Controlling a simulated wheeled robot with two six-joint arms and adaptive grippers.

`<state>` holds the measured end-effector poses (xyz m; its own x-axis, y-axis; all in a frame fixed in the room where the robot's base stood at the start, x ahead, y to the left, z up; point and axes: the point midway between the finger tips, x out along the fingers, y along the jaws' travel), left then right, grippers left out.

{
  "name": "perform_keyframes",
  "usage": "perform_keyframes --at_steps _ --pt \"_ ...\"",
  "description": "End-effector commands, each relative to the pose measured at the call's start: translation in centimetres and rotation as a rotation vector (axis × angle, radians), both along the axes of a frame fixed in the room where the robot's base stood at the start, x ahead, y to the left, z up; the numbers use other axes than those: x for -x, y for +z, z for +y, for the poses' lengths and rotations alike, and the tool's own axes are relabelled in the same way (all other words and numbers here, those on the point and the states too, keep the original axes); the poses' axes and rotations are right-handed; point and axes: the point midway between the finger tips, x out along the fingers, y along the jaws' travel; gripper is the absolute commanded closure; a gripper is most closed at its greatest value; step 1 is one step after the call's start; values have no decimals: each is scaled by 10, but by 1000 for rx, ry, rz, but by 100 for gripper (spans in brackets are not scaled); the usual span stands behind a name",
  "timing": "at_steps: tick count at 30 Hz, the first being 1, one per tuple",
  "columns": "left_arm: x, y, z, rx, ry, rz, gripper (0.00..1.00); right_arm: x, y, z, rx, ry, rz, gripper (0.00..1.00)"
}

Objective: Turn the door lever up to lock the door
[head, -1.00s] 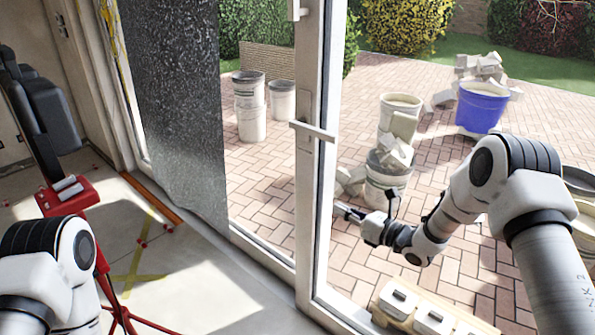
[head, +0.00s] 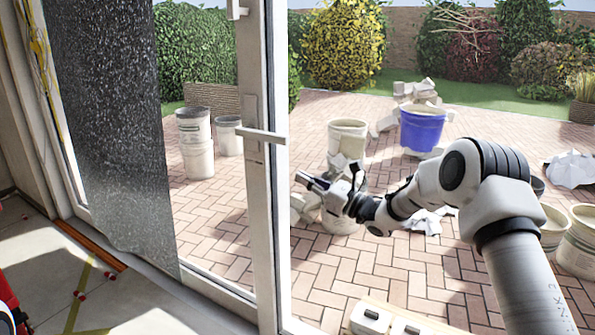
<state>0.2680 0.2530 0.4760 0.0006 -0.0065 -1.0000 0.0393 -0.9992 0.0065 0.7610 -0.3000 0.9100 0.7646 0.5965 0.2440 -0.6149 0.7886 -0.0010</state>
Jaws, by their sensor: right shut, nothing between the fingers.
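The white door lever (head: 262,135) sticks out roughly level to the right from its plate on the white door frame (head: 262,220). My right gripper (head: 306,180) is shut and empty. In the picture it is right of the lever and a little below it, with a gap between them. Its fingertips point left toward the door frame. My left gripper is not in view.
A dark speckled sheet (head: 105,130) hangs over the glass at left. Outside on brick paving stand buckets (head: 195,140), a blue tub (head: 421,130) and rubble. A pale crate (head: 370,318) lies at the bottom, below my right arm.

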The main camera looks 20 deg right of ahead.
Motion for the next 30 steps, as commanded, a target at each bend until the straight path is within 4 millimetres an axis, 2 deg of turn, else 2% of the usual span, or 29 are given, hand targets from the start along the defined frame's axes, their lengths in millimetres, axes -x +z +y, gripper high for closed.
perform_keyframes --at_steps 11,13,18,30 --pt "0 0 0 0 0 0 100 -62 19 50 1 3 -1 100" --pt "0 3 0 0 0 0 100 -63 36 50 -1 0 -3 100" --pt "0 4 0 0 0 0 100 -62 55 49 -1 0 -1 100" --pt "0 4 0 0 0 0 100 -62 60 49 0 -1 2 100"
